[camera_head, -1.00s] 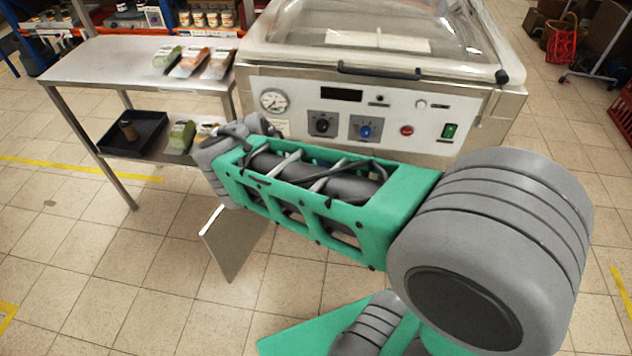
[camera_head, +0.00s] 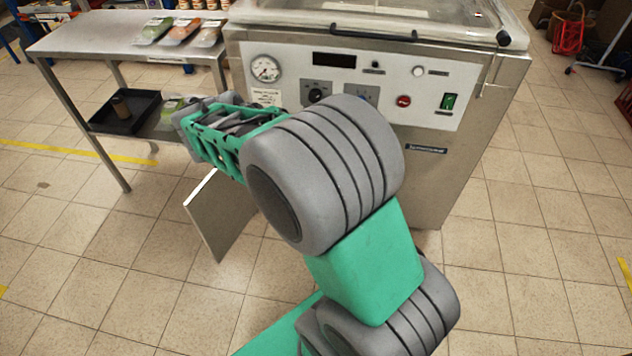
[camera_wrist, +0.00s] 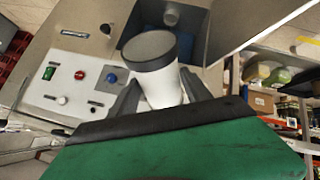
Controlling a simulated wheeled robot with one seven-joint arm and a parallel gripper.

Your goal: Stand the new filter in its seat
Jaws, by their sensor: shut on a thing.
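The new filter (camera_wrist: 160,86), a white cylinder with a dark grey end, is held between the two fingers of my gripper (camera_wrist: 162,93) in the wrist view. Its dark end points away from my gripper, towards an opening (camera_wrist: 145,17) low in the steel machine. A small grey round part (camera_wrist: 171,17) shows inside the opening; I cannot tell if it is the seat. The filter looks apart from it. In the head view my arm hides the gripper, the filter and the opening.
The vacuum machine (camera_head: 440,170) stands ahead, with an open door panel (camera_head: 222,212) at its lower left. A steel table (camera_head: 85,42) stands left; its lower shelf holds a black tray (camera_head: 98,119) with a brownish cylinder (camera_head: 121,106).

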